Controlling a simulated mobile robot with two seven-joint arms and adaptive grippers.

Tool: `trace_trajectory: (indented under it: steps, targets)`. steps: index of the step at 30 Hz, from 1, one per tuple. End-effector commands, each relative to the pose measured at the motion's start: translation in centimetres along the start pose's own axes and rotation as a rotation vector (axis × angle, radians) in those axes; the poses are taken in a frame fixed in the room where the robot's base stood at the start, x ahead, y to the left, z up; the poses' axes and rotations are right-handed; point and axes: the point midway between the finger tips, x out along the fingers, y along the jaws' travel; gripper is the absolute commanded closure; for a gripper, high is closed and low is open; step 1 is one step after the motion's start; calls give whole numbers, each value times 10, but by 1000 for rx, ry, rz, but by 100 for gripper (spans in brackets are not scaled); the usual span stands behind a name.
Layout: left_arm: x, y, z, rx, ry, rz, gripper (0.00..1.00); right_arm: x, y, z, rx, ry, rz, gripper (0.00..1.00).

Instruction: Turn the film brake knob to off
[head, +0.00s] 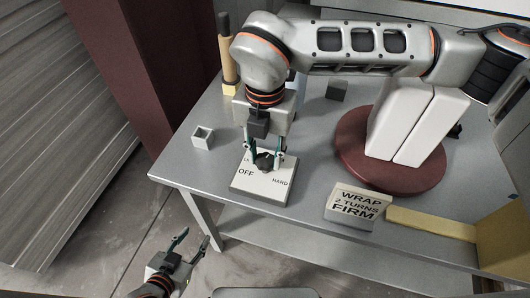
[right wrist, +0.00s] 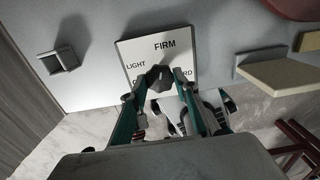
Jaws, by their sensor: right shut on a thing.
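The film brake knob (head: 264,164) is a dark faceted knob on a white dial plate (head: 250,190) lying on the grey table. The plate reads OFF and HARD in the head view; the right wrist view also shows FIRM and LIGHT on the plate (right wrist: 130,50). My right gripper (head: 263,160) points down over the plate, its two fingers on either side of the knob and shut on it. The knob (right wrist: 160,77) sits between the fingertips in the right wrist view. I cannot clearly tell which label it points to. My left gripper (head: 190,243) is open and empty, in front of the table.
A small grey open box (head: 202,137) stands left of the plate. A sign reading WRAP 2 TURNS FIRM (head: 357,205) stands to the right, beside a yellow bar (head: 430,223).

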Motion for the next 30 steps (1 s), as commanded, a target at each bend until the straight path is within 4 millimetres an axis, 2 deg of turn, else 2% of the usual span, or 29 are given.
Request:
trace_trajectory:
  steps: [30]
  targets:
    - [-4, 3, -2, -8, -2, 6, 60, -1, 0, 0, -922, -3, 0, 92]
